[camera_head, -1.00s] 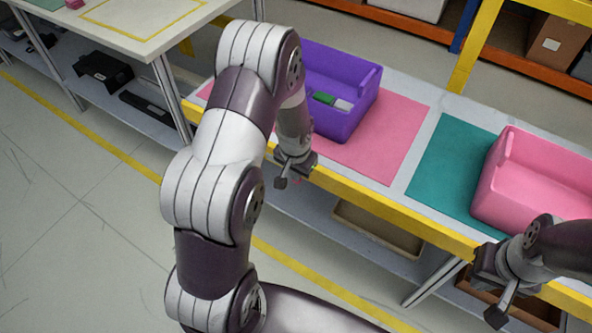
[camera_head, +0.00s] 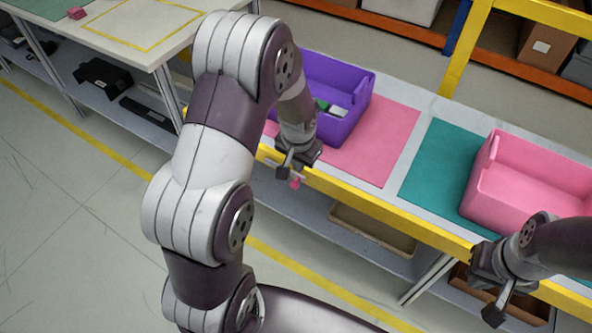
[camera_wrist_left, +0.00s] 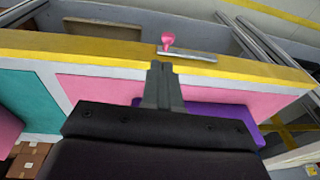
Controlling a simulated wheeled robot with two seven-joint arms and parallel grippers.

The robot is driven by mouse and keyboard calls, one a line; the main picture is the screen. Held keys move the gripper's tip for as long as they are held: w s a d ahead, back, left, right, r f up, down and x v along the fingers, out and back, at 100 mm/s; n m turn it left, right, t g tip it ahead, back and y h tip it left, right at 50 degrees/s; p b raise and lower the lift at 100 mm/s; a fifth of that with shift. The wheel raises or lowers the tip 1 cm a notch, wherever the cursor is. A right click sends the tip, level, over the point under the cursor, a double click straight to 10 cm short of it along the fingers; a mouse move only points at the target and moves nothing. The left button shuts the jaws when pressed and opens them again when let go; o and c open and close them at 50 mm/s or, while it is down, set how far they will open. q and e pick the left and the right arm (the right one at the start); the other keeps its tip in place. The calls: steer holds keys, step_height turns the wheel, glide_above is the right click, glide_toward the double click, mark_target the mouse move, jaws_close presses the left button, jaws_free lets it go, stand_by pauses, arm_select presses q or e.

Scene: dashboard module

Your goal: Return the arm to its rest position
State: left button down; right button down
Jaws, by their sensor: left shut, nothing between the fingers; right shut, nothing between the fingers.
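My left gripper (camera_head: 288,172) hangs in front of the yellow front edge of the workbench, near the purple bin. In the left wrist view its fingers (camera_wrist_left: 162,85) are together with nothing between them. My right gripper (camera_head: 494,308) is shut and empty at the lower right, in front of the bench edge and the pink bin. A small pink piece (camera_head: 296,183) shows just below the left gripper; the left wrist view shows a pink piece (camera_wrist_left: 168,40) beside a pale strip (camera_wrist_left: 188,55) at the yellow edge. I cannot tell what supports it.
The purple bin (camera_head: 345,125), holding green and white pieces, stands on a pink mat (camera_head: 385,150). The pink bin (camera_head: 525,185) stands on a teal mat (camera_head: 430,175). A lower shelf holds a tan tray (camera_head: 372,230). Another table (camera_head: 120,50) stands back left. Floor at left is clear.

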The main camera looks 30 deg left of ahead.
arm_select(q)
steer(key=s+d+r+p, duration=0.2)
steer(key=s+r+p, duration=0.3)
steer(key=s+r, duration=0.2)
steer(key=s+d+r+p, duration=0.3)
steer(key=s+r+p, duration=0.2)
steer(key=r, duration=0.5)
steer(key=shift+s+d+r+n+h, duration=0.3)
steer(key=shift+s+n+h, duration=0.1)
steer(key=shift+s, duration=0.45)
